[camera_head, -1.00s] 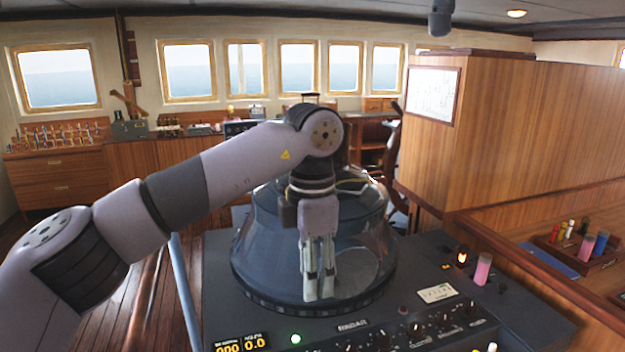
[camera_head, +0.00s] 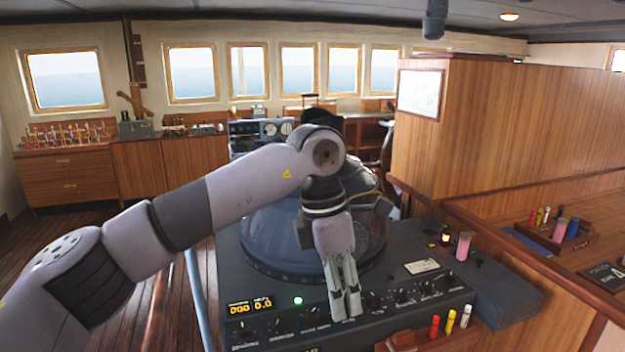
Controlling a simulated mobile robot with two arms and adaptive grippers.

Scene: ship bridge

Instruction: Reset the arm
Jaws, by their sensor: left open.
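My left arm comes in from the left and reaches over a dark radar console (camera_head: 350,280). My left gripper (camera_head: 347,305) hangs downward, in front of the console's glass dome (camera_head: 272,240) in the picture, with its fingertips over the row of knobs. Its fingers are open with a narrow gap and nothing shows between them. I cannot tell whether the fingertips touch the panel. My right gripper is not in view.
A wooden holder with several coloured markers (camera_head: 450,322) is at the front edge. A wooden partition (camera_head: 500,130) rises at the right. Floor shows at the left.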

